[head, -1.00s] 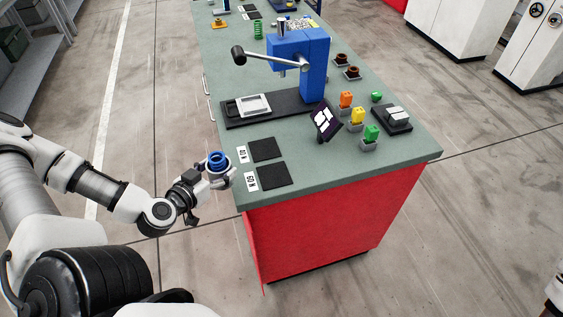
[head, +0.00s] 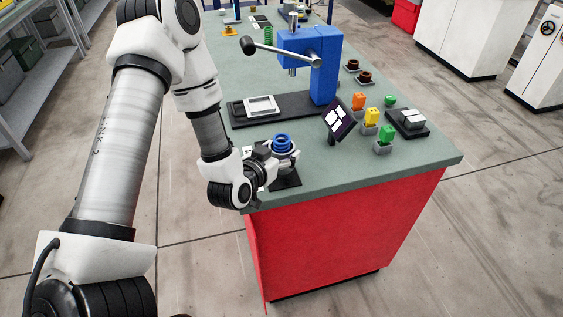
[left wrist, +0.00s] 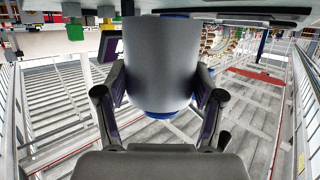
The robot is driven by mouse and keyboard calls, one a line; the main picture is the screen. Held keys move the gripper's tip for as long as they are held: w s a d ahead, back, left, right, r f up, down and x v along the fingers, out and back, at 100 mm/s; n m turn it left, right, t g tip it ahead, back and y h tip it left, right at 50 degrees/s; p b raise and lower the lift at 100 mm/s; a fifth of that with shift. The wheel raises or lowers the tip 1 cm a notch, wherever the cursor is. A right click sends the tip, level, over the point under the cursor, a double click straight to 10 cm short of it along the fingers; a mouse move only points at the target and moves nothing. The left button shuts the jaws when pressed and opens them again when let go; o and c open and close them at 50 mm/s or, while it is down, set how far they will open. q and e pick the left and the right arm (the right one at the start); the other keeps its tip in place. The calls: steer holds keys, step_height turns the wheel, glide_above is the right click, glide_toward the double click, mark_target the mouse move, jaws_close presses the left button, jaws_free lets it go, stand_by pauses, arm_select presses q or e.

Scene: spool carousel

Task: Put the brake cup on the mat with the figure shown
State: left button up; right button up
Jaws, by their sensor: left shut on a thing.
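My left gripper (head: 273,157) is shut on the brake cup, a grey cup with a blue ringed top (head: 283,142). In the left wrist view the grey cup wall (left wrist: 160,55) stands between the two fingers, with blue at its lower edge. The cup looks upright over the bench's near left corner, beside or over a dark mat (head: 289,182); its exact height is unclear. The other mat and the number labels are hidden by my arm and gripper. A tilted dark panel with white shapes (head: 339,118) stands to the right. My right gripper is not in view.
A blue press (head: 323,65) with a long lever stands behind the cup on a black base (head: 300,107). Orange, yellow and green blocks (head: 386,134) in grey holders and a dark block with a grey top (head: 409,121) stand right. The bench's front right (head: 400,168) is clear.

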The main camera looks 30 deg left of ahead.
arm_select(q)
step_height(320, 180, down, 3)
steer(key=shift+f+p, duration=0.1)
steer(key=shift+p, duration=0.25)
steer(key=shift+w+f, duration=0.1)
steer(key=shift+f, duration=0.05)
steer(key=shift+f, duration=0.1)
steer(key=o, duration=1.3)
